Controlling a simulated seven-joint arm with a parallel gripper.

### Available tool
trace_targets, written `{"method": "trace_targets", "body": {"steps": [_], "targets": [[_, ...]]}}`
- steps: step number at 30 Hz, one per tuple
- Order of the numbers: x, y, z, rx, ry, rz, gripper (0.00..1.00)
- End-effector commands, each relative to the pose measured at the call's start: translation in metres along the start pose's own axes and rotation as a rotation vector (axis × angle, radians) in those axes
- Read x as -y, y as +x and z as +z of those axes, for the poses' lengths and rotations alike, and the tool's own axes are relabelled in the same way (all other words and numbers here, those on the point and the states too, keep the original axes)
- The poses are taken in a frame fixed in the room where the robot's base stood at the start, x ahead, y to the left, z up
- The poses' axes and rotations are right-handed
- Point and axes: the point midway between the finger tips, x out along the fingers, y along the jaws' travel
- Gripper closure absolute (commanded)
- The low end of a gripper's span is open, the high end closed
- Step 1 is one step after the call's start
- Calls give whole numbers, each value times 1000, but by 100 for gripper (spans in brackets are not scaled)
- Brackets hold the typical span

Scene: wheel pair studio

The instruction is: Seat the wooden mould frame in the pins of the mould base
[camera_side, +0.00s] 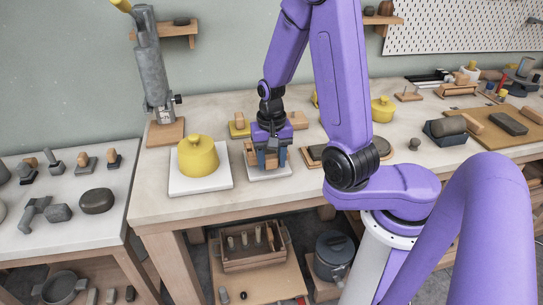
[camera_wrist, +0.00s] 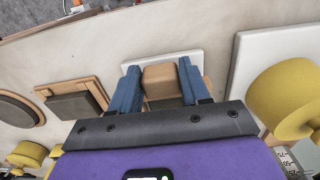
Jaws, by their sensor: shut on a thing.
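My gripper (camera_side: 272,163) is shut on a tan wooden piece, the mould frame (camera_wrist: 162,80), which shows between the two blue fingers in the wrist view (camera_wrist: 160,85). In the side view the frame (camera_side: 250,155) shows partly beside and between the fingers. It is low over a white slab (camera_side: 270,174), whose edge also shows beyond it in the wrist view (camera_wrist: 170,57). A dark grey surface shows just below the frame in the wrist view. I cannot make out the mould base or its pins, or whether the frame touches anything underneath.
A yellow lidded pot (camera_side: 198,157) stands on a white slab left of my gripper. Wooden boards with dark pieces (camera_side: 318,153) lie close on the right. Bare tabletop lies in front.

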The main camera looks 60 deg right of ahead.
Motion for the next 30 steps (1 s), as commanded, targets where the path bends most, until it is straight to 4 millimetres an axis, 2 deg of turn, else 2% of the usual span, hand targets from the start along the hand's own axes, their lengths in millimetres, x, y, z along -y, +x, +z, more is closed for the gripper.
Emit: {"method": "trace_targets", "body": {"steps": [9,30], "targets": [[0,8,0,0,0,0,85],[0,8,0,0,0,0,85]]}}
